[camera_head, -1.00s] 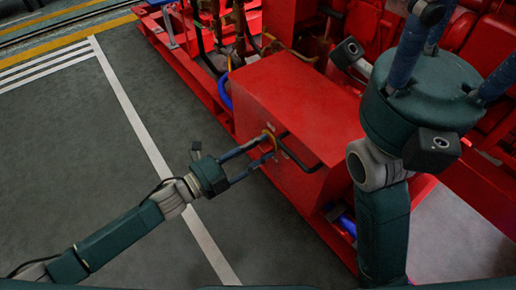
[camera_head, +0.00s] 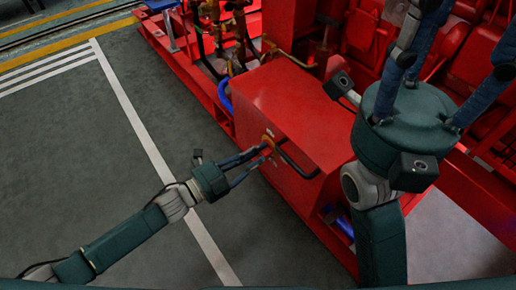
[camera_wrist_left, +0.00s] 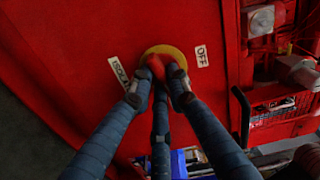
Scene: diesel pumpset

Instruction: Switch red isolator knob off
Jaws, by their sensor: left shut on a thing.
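The red isolator knob (camera_wrist_left: 155,67) sits on a round yellow plate (camera_wrist_left: 170,51) on the red cabinet's face, in the left wrist view. White labels reading ISOLATOR (camera_wrist_left: 120,74) and OFF (camera_wrist_left: 202,56) flank it. My left gripper (camera_wrist_left: 160,78) is shut on the knob, its fingertips covering part of it. In the head view my left gripper (camera_head: 264,153) reaches the yellow plate (camera_head: 267,140) from the left. The knob is mostly hidden there. My right gripper (camera_head: 455,62) is raised at the right, its blue fingers spread and empty, partly cut off by the frame.
A black bar handle (camera_head: 298,162) projects from the red cabinet (camera_head: 300,100) just right of the knob. Pipes and hoses (camera_head: 225,45) stand behind the cabinet. The grey floor (camera_head: 80,150) at the left is clear.

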